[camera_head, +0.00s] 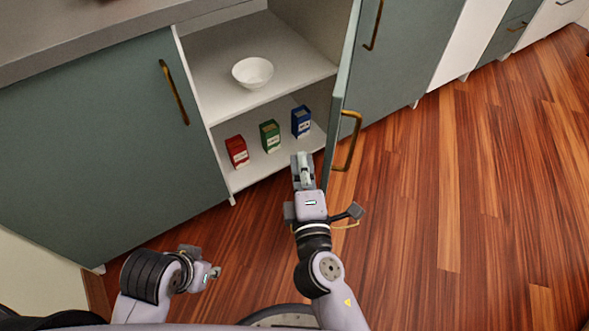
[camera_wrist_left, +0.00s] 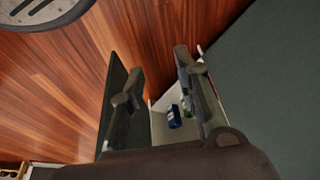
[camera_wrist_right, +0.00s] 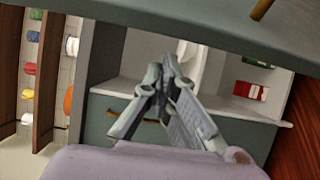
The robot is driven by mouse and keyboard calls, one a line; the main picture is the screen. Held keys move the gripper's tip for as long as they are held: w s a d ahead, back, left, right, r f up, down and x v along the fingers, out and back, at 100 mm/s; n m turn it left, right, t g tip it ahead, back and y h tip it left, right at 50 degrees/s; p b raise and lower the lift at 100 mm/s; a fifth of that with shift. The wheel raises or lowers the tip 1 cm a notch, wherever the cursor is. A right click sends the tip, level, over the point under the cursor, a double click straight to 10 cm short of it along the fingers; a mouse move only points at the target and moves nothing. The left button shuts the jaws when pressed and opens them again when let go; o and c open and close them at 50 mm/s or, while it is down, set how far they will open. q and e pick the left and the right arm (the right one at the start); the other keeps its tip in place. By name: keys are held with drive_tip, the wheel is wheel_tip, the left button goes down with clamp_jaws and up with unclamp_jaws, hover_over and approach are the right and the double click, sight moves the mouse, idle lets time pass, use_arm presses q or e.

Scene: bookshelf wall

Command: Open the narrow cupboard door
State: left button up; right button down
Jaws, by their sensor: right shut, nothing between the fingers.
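The narrow cupboard door (camera_head: 341,92) stands swung out from its cupboard, seen nearly edge-on in the head view. Its brass handle (camera_head: 350,141) is on the outer face, at the right. The cupboard shows a bare upper shelf (camera_head: 215,72) area around a white bowl (camera_head: 253,72). My right gripper (camera_head: 303,160) is shut and empty in front of the opening, left of the door's free edge and apart from the handle. Its closed fingers also show in the right wrist view (camera_wrist_right: 163,72). My left gripper (camera_head: 208,273) is low at the left; its fingers are apart and empty in the left wrist view (camera_wrist_left: 157,76).
Red (camera_head: 237,151), green (camera_head: 270,136) and blue (camera_head: 301,121) boxes stand on the lower shelf. A wider closed teal door (camera_head: 100,130) with a brass handle is at the left. More closed cabinets line the wall at the right. The wooden floor (camera_head: 450,190) there is clear.

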use_arm(q)
drive_tip(key=shift+f, duration=0.35)
use_arm(e)
drive_tip(key=shift+s+d, duration=0.25)
drive_tip(key=shift+d, duration=0.75)
use_arm(q)
drive_tip(key=shift+w, duration=0.1)
